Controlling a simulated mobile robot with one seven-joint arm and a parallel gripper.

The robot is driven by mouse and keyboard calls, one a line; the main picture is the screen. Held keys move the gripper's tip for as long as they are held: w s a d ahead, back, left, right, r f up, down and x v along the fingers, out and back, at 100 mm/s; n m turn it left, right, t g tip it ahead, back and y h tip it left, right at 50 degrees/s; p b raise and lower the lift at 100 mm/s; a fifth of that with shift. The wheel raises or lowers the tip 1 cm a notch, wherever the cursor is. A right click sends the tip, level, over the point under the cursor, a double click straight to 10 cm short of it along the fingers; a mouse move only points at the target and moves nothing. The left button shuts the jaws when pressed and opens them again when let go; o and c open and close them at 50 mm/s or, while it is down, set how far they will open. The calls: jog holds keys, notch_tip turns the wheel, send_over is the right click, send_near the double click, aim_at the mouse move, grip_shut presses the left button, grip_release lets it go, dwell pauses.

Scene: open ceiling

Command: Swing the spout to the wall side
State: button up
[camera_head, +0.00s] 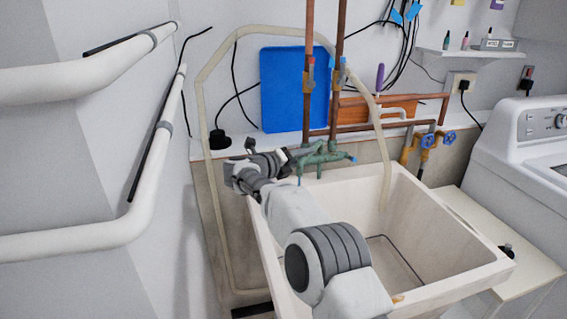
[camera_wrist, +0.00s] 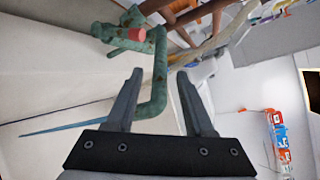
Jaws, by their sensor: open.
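The weathered green tap (camera_head: 322,155) sits above the back rim of the sink in the head view, in front of the copper pipes. In the wrist view, its body (camera_wrist: 118,34) with a red end is at the top, and its green spout (camera_wrist: 158,75) runs down between the fingers and bends left at the bottom. My gripper (camera_wrist: 160,72) is open, with one finger on each side of the spout; I cannot tell whether either finger touches it. A thin blue-green tapered shape extends left behind the left finger. In the head view, my arm's wrist hides part of the tap area.
The cream sink (camera_head: 455,235) lies below and right of my arm. A pale hose (camera_head: 207,100) loops around the tap area. A blue board (camera_head: 280,90) leans on the back wall. White pipes (camera_head: 85,75) run along the left wall. A white washer (camera_head: 525,150) stands right.

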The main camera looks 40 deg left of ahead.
jog(key=v, duration=0.9)
jog(key=shift+d, duration=0.1)
